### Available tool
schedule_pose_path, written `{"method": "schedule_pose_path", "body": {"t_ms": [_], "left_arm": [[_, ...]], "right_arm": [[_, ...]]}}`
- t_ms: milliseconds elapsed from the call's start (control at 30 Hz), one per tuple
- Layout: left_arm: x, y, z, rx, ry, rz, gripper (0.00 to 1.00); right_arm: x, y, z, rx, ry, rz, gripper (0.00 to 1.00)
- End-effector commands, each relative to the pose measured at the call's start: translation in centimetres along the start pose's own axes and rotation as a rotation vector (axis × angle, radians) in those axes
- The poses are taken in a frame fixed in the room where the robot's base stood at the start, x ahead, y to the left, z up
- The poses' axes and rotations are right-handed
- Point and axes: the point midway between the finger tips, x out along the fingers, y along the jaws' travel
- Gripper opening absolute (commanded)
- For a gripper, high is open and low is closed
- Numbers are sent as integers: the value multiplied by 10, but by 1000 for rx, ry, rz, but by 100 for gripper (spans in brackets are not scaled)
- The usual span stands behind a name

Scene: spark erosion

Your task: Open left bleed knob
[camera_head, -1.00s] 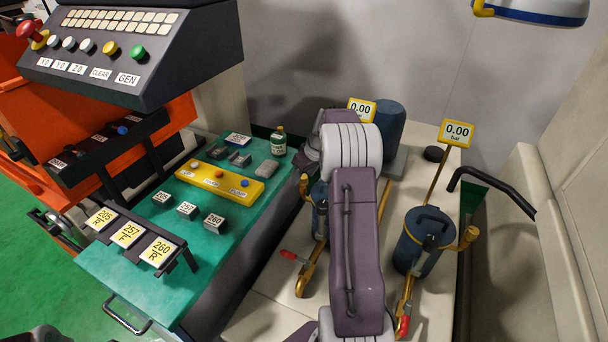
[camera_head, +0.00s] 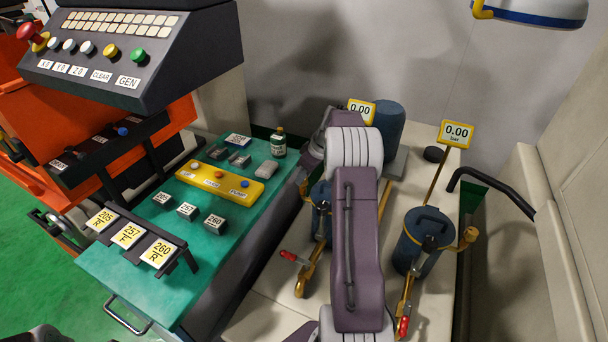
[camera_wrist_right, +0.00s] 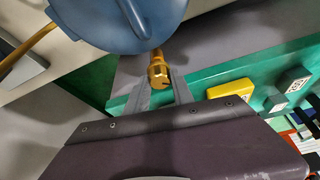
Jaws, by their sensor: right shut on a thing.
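The left blue canister (camera_head: 318,222) stands mostly behind my right arm in the head view. Its brass bleed knob (camera_head: 303,187) sticks out at the canister's left side. In the right wrist view the knob (camera_wrist_right: 158,72) sits between the two grey fingers of my right gripper (camera_wrist_right: 163,92), under the blue canister (camera_wrist_right: 115,22). My right gripper (camera_head: 309,166) is shut on the knob; its fingertips are small and partly hidden in the head view. My left gripper is not in view.
A second blue canister (camera_head: 422,240) with its own brass knob (camera_head: 470,235) stands to the right. Gauges reading 0.00 (camera_head: 456,134) rise behind. A red-tipped lever (camera_head: 289,256) lies below the left canister. The green-topped bench (camera_head: 130,262) is at left.

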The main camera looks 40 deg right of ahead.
Motion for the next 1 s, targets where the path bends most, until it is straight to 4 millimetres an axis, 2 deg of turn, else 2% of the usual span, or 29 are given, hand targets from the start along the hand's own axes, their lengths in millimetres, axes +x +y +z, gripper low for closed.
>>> {"method": "schedule_pose_path", "body": {"t_ms": [500,733,1000], "left_arm": [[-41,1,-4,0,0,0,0],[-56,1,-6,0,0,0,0],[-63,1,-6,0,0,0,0]], "right_arm": [[-4,4,-3,-406,1,-167,0],[-3,4,-3,-520,1,-214,0],[-1,4,-2,-586,0,-240,0]]}}
